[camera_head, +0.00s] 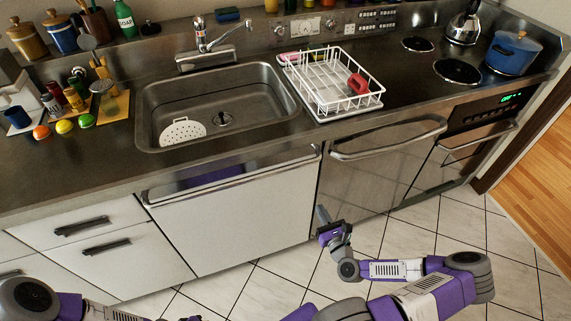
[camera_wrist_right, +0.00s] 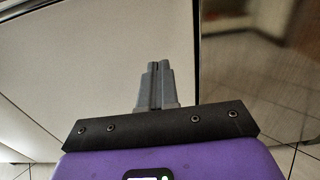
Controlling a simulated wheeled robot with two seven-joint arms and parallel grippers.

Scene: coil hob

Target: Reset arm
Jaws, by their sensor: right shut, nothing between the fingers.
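My right gripper (camera_head: 322,217) is in front of the lower cabinets, below the counter edge. In the right wrist view its two grey fingers (camera_wrist_right: 158,68) are together with nothing between them. They point toward a pale cabinet panel (camera_wrist_right: 100,60). The gap to the panel is hard to judge. My left arm enters at the bottom left of the head view. My left gripper is not clearly visible there.
The counter (camera_head: 60,180) holds a sink (camera_head: 165,140), a white dish rack (camera_head: 345,107) with a red item, and a hob with a blue pot (camera_head: 513,52) and a kettle (camera_head: 464,25). A steel-fronted appliance (camera_head: 370,175) stands right of the white panel (camera_head: 240,220). Tiled floor (camera_head: 415,235) is open to the right.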

